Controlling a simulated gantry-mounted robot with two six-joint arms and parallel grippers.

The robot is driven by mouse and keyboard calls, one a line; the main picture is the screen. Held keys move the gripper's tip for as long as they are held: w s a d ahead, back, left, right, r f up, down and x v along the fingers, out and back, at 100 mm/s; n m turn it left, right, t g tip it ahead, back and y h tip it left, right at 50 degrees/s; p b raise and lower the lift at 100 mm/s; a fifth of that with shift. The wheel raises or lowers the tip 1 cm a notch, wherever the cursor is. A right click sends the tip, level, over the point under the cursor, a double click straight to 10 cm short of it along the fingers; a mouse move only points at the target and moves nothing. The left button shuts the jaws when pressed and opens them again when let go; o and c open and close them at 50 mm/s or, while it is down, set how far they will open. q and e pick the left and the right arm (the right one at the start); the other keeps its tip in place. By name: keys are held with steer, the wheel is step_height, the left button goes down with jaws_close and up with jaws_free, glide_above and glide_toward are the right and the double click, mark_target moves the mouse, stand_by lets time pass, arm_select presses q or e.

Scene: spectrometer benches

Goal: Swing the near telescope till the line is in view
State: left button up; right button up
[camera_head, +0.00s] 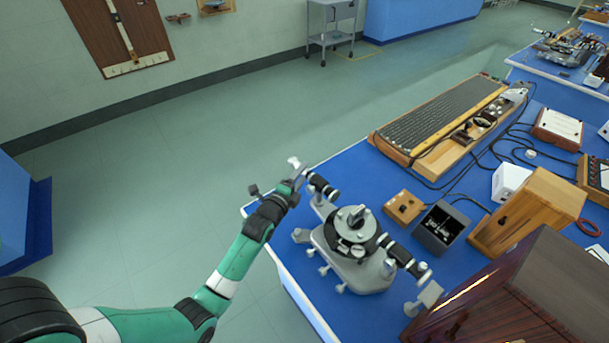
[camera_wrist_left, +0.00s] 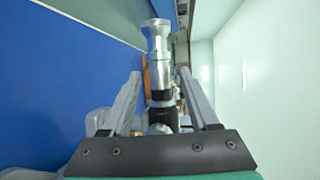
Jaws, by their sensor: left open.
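The grey spectrometer (camera_head: 352,252) stands near the left edge of the blue bench, with a black round table on top. One black and silver tube (camera_head: 323,187) points out to its upper left, towards my left gripper (camera_head: 279,178). A second tube (camera_head: 408,260) points to the lower right. My left gripper is open at the end of the first tube. In the left wrist view, a silver and black tube (camera_wrist_left: 160,62) lies between the two spread fingers (camera_wrist_left: 160,75), with a gap visible on each side. My right gripper is out of view.
A small wooden block (camera_head: 403,207), a dark open box (camera_head: 441,228) and a wooden box (camera_head: 527,212) stand right of the spectrometer. A dark wooden cabinet (camera_head: 520,290) is close at the lower right. Cables cross the bench behind. The floor at left is clear.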

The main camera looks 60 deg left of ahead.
arm_select(q)
steer(key=shift+x, duration=1.2)
jaws_close()
steer(key=shift+r, duration=0.1)
stand_by(0.4)
